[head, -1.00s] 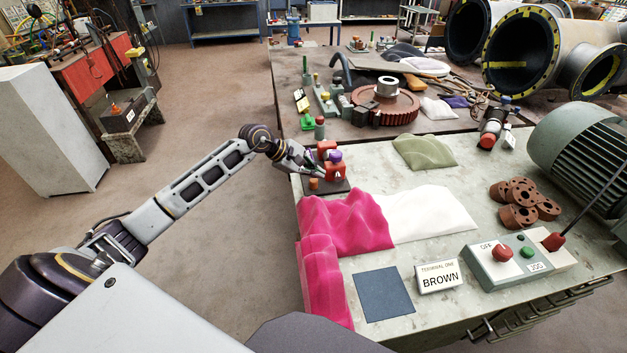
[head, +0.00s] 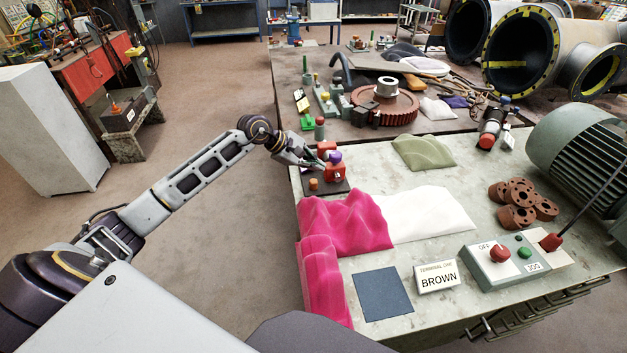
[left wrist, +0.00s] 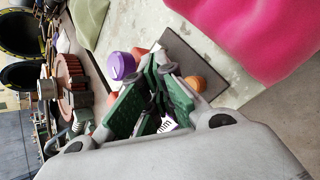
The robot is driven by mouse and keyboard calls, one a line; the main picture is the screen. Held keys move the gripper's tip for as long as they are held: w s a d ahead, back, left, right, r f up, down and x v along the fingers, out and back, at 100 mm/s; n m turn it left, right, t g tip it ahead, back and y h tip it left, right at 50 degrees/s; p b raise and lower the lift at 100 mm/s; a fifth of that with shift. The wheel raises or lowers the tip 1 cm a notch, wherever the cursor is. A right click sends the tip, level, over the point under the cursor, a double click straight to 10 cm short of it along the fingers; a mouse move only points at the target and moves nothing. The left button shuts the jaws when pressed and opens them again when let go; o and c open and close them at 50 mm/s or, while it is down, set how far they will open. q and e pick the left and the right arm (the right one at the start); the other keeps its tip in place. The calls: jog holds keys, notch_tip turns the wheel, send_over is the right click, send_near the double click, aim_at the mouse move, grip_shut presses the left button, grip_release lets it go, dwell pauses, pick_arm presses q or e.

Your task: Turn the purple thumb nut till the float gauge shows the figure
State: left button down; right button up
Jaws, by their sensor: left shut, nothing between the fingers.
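The purple thumb nut (head: 335,157) sits on a small red device (head: 335,173) on a dark base plate (head: 340,186) at the bench's far left corner. In the left wrist view the purple nut (left wrist: 122,67) is just left of the fingertips. My left gripper (head: 320,165) is shut and empty beside the red device; I cannot tell whether it touches it. Its green-padded fingers (left wrist: 159,66) hide most of the device in the wrist view. A white marked scale (left wrist: 168,125) shows between them, its reading unclear. An orange knob (head: 314,184) stands on the plate. My right gripper is out of view.
A pink cloth (head: 350,225) lies just in front of the plate, with a white cloth (head: 432,214) beside it. Floor is clear left of the bench.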

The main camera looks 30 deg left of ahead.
pick_arm(q)
jog(key=shift+r+p, duration=0.3)
jog(key=shift+r, duration=0.7)
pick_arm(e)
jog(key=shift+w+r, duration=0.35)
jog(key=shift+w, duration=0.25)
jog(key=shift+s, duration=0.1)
